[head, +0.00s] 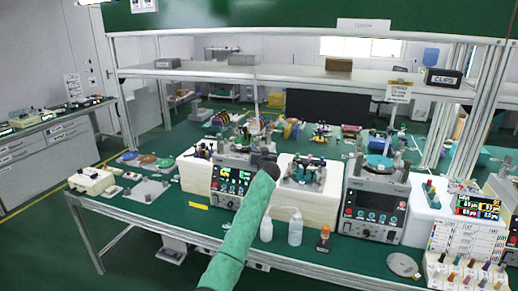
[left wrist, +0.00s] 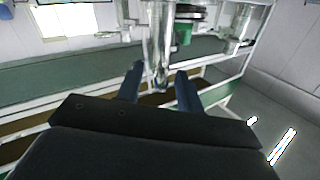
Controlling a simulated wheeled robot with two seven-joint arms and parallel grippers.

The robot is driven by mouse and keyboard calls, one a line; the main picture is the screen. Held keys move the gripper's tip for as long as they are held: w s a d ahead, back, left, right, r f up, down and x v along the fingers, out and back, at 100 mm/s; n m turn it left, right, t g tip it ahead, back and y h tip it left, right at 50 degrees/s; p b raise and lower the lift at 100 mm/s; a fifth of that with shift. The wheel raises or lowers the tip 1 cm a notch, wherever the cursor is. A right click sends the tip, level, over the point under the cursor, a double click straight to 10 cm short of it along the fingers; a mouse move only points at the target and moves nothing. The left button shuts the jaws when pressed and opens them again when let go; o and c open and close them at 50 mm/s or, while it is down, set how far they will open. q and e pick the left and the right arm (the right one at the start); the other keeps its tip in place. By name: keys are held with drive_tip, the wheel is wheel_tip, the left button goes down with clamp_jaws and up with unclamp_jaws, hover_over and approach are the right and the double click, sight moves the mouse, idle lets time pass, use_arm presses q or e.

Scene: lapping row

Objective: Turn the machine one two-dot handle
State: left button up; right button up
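A lapping machine (head: 231,180) with a lit display stands left of centre on the green bench; a second, similar machine (head: 375,208) stands to its right. Which is machine one cannot be read. My left gripper (head: 263,154) is at the end of the green-sleeved arm, by the right upper side of the left machine, covering part of it. In the left wrist view its two dark fingers (left wrist: 160,84) are apart, with a shiny metal upright part (left wrist: 158,45) appearing between or just beyond them. Contact cannot be told. No two-dot mark is readable. My right gripper is out of view.
A white block with small fixtures (head: 312,205) stands between the machines. Small bottles (head: 295,229) stand at the bench front. A shelf (head: 290,76) spans above. A rack of coloured-top tools (head: 463,273) is at the lower right. The bench's front left is fairly clear.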

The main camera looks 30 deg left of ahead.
use_arm(q)
drive_tip(key=shift+w+a, duration=0.25)
drive_tip(key=shift+a, duration=0.05)
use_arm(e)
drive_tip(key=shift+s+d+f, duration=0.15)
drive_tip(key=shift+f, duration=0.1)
use_arm(q)
clamp_jaws()
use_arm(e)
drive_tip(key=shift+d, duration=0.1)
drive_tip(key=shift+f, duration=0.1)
